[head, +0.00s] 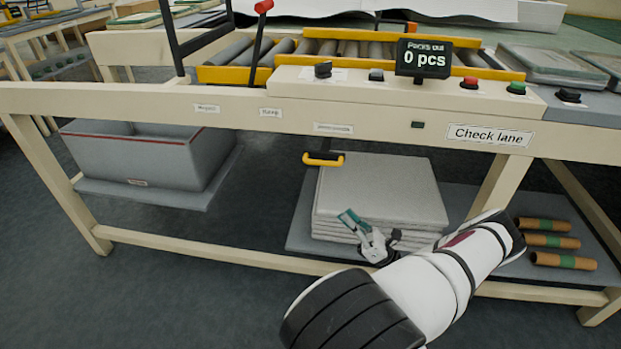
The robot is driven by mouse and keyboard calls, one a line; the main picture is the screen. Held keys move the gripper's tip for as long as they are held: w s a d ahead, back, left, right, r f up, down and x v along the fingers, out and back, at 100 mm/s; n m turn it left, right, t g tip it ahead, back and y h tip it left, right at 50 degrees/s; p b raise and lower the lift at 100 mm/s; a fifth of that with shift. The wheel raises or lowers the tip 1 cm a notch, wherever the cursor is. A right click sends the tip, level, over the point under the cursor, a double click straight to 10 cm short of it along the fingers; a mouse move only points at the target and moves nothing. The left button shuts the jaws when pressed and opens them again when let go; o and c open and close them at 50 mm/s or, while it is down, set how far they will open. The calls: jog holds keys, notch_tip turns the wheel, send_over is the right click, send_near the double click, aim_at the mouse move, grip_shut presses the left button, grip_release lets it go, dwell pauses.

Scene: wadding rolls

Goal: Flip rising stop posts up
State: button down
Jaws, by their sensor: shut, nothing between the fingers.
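No part that I can surely name a rising stop post shows. A roller conveyor (345,48) with yellow side rails lies on the bench top. At its left end stand a dark frame and a black lever with a red knob (264,6). A yellow-and-black handle (323,159) hangs under the front beam, below a small unreadable label. My gripper (352,222) is low, in front of the stack of grey pads (380,190) on the lower shelf, below and right of the handle. It looks shut and empty; its fingers are small in view, with a green patch at the tip.
The control panel has a black knob (323,69), a red button (469,83), a green button (516,88) and a display (424,58) reading 0 pcs. A grey bin (145,160) stands lower left. Brown rolls (545,241) lie lower right. The bench's front beam (230,107) overhangs the shelf.

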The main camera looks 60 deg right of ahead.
jog(key=shift+w, duration=0.1)
jog(key=w+r, duration=0.7)
jog(key=r, duration=0.4)
jog(key=shift+w+a+b, duration=0.15)
jog(key=shift+a+b, duration=0.2)
notch_tip(320, 180, up, 5)
jog(key=p, duration=0.4)
jog(key=shift+f, duration=0.2)
